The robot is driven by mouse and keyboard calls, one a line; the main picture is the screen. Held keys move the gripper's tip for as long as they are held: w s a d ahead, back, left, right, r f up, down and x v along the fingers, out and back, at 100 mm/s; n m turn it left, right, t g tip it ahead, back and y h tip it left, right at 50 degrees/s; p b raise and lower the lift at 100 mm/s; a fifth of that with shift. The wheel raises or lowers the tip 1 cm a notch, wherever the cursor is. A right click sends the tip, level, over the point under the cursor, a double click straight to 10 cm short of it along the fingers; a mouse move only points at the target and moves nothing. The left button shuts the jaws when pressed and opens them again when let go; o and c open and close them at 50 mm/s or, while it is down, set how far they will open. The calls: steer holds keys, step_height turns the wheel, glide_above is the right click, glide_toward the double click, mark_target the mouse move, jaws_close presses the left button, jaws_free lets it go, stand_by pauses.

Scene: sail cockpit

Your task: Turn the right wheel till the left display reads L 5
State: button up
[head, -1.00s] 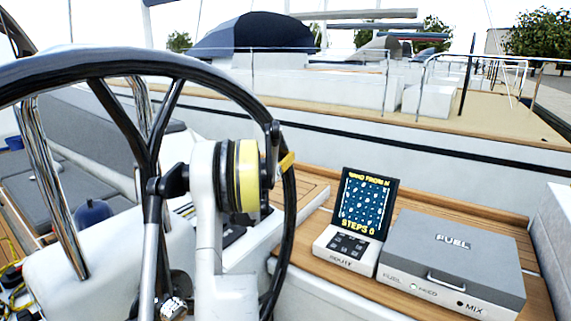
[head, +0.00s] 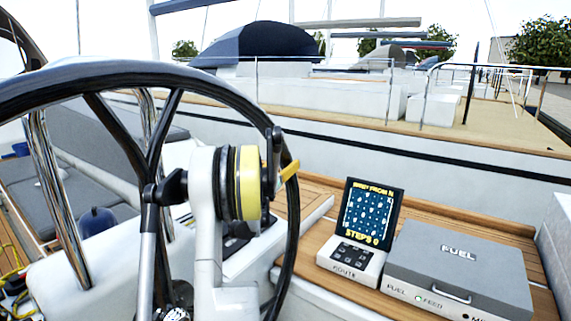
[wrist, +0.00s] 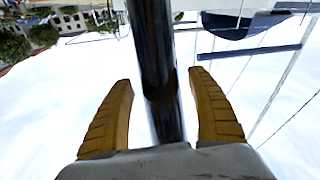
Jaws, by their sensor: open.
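The black steering wheel (head: 126,74) fills the left of the head view, with its spokes running down to a hub low in the picture. My gripper (head: 289,171) is at the right side of the rim, with an orange finger showing against it. In the wrist view, the rim (wrist: 155,55) runs between the two orange fingers of my gripper (wrist: 161,85). The fingers stand apart, with gaps on both sides of the rim. No display with an L reading can be made out.
A route unit (head: 350,262) with a lit screen reading STEPS 0 stands on the wooden bench. A grey FUEL case (head: 459,256) is beside it. Chrome rails (head: 58,195) stand at the left behind the wheel. Another boat (head: 320,90) lies beyond.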

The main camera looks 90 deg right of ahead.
steer(key=v, duration=1)
steer(key=shift+a, duration=0.35)
steer(key=shift+w, duration=0.15)
